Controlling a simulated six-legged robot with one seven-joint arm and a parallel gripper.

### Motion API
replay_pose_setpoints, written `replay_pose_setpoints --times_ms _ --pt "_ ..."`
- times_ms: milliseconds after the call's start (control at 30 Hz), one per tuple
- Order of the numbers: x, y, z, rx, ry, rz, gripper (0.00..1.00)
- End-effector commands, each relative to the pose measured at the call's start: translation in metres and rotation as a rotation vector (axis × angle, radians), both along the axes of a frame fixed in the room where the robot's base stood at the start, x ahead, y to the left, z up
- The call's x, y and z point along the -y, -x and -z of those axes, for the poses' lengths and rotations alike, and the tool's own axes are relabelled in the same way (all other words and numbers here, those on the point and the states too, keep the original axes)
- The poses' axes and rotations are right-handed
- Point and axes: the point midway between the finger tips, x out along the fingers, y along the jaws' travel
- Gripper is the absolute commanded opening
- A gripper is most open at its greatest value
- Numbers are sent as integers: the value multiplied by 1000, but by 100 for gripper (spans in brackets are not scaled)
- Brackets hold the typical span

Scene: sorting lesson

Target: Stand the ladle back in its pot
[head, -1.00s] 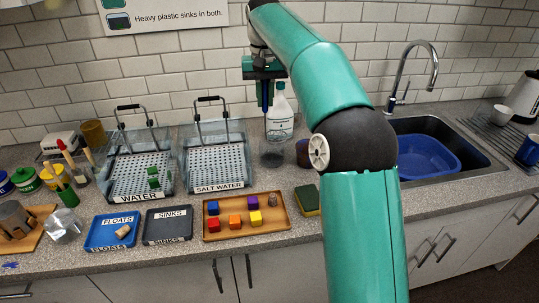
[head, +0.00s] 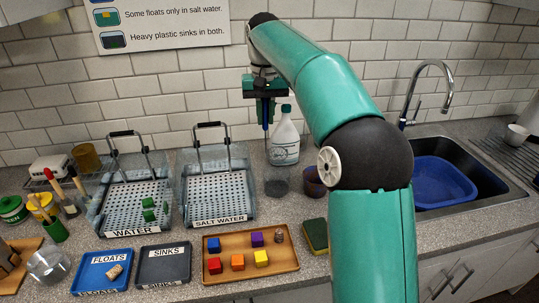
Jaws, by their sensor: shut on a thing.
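My gripper (head: 265,110) hangs high in front of the tiled wall, left of the white bottle. It is shut on a slim, blue-handled utensil (head: 267,128), which I take to be the ladle. The utensil hangs about upright, its thin lower part reaching down beside the bottle; its lower end is hard to make out. Below it stands a dark, see-through round vessel (head: 277,182) on the counter, and a dark brown pot (head: 314,181) is just right of that, partly hidden by my arm. I cannot tell which is the ladle's pot.
A white bottle (head: 285,145) stands close behind the vessel. The salt water tank (head: 218,221) with its raised handle is to the left, the water tank (head: 132,232) beyond it. A wooden tray (head: 228,278) of coloured cubes and a sponge (head: 315,236) lie in front.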

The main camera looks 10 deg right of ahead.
Motion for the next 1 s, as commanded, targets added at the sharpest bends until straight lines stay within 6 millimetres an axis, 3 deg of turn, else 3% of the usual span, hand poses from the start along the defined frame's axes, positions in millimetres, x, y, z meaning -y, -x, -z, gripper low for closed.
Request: replay_pose_setpoints --times_ms 500,1000 --pt "1 1 68 1 0 1 0" --pt "1 -2 76 2 0 1 0"
